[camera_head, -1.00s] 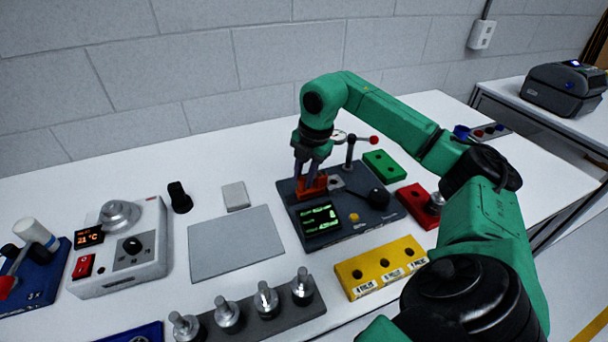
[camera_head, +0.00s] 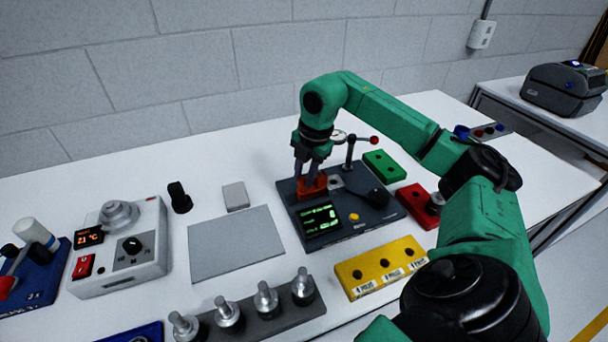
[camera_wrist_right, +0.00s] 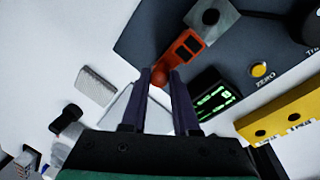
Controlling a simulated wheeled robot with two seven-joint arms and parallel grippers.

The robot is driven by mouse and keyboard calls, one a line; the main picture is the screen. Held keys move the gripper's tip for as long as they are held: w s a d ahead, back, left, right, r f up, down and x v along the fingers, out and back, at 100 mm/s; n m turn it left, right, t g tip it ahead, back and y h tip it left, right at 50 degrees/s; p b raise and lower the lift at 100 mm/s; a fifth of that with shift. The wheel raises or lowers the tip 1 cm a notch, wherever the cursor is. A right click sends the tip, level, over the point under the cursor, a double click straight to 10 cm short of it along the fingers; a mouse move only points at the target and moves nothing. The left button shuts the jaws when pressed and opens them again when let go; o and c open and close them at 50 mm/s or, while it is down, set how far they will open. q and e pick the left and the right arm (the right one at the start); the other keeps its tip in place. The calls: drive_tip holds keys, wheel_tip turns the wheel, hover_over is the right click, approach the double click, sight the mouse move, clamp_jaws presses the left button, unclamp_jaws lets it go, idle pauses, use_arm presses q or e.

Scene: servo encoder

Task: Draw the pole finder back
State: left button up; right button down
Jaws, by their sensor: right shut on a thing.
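The pole finder appears to be the orange-red slide (camera_head: 312,187) at the left of the dark instrument panel (camera_head: 345,231). My right gripper (camera_head: 309,176) points down over it and is shut on its rounded end. In the right wrist view, the fingers (camera_wrist_right: 160,84) are on either side of the orange piece (camera_wrist_right: 184,52), whose far end lies by a square grey plate (camera_wrist_right: 211,18). The panel's green display (camera_head: 321,217) is lit, but its text is too small to read. My left gripper is not in view.
A yellow block (camera_head: 380,268) with holes stands in front of the panel; a red block (camera_head: 417,206) and a green block (camera_head: 384,165) stand right. A red-knobbed lever (camera_head: 373,140) rises behind. A flat grey mat (camera_head: 235,242) lies left. Metal knobbed parts (camera_head: 266,298) stand in front.

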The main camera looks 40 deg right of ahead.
sight(290, 202)
idle(0.3)
drive_tip(key=a, duration=0.1)
drive_tip(key=p, duration=0.1)
drive_tip(key=w+a+p, duration=0.1)
drive_tip(key=shift+a+r, duration=0.3)
drive_tip(key=shift+a, duration=0.05)
drive_tip(key=shift+w+a+f, duration=0.1)
drive_tip(key=shift+a, duration=0.2)
drive_tip(key=shift+f, duration=0.15)
drive_tip(key=c, duration=0.7)
unclamp_jaws()
drive_tip(key=shift+o, duration=0.2)
drive_tip(key=shift+a, duration=0.15)
